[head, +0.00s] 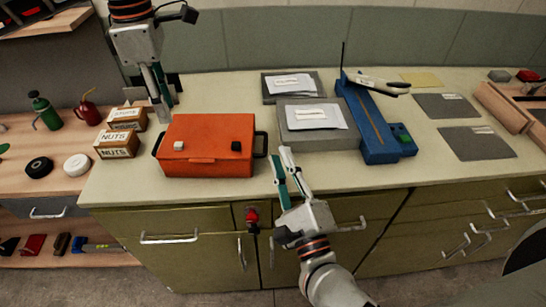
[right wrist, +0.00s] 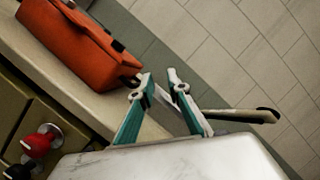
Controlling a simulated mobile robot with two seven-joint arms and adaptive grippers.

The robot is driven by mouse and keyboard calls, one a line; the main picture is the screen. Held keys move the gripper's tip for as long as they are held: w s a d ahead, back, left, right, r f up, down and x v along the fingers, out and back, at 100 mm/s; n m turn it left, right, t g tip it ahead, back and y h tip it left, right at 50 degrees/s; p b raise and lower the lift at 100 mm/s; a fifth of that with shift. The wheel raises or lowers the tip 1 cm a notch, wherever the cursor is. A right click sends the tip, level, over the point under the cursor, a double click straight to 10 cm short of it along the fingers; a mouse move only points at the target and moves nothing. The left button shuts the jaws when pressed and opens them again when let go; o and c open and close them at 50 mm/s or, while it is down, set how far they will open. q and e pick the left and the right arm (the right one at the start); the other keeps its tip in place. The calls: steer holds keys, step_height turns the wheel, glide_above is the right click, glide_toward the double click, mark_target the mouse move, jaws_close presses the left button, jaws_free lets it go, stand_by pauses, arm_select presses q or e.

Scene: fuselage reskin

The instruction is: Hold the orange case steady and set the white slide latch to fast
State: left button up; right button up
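The orange case (head: 208,130) lies closed on the counter, with dark handles at its left and right ends. My right gripper (head: 280,155) is open and empty, just right of the case. In the right wrist view, the case (right wrist: 75,45) is at upper left, beyond the parted fingertips (right wrist: 159,76).
Boxes marked NUTS (head: 117,145) stand left of the case. A grey block (head: 305,138) and a blue tool (head: 375,125) stand to its right. A red knob (head: 252,215) is on the cabinet front below. Some counter is clear in front of the case.

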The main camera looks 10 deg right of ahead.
mark_target(266, 143)
steer(key=w+d+m+g+h, duration=0.1)
steer(key=m, duration=0.3)
steer(key=w+d+m+g+h, duration=0.1)
steer(key=m+h, duration=0.1)
steer(key=m, duration=0.2)
steer(key=w+d+m+h, duration=0.1)
steer(key=m, duration=0.3)
steer(key=shift+d+r+m+g, duration=0.15)
steer(key=shift+r+m+g, duration=0.15)
steer(key=shift+r+g, duration=0.1)
steer(key=a+m+g, duration=0.1)
steer(key=m, duration=0.1)
steer(key=a+f+m+g+y, duration=0.1)
steer(key=m, duration=0.1)
steer(key=a+f+m+g, duration=0.1)
steer(key=m, duration=0.1)
steer(key=shift+w+a+y, duration=0.15)
steer(key=shift+a+y, duration=0.15)
steer(key=shift+a, duration=0.1)
steer(key=shift+a+f+g, duration=0.15)
steer(key=shift+a+g, duration=0.15)
steer(key=shift+w+a+f+m+y, duration=0.1)
steer(key=shift+a+m+y, duration=0.05)
steer(key=shift+m+y, duration=0.15)
steer(key=shift+w+f, duration=0.1)
steer(key=shift+w, duration=0.25)
steer(key=x, duration=0.6)
steer(key=shift+w+f, duration=0.15)
steer(key=shift+w, duration=0.15)
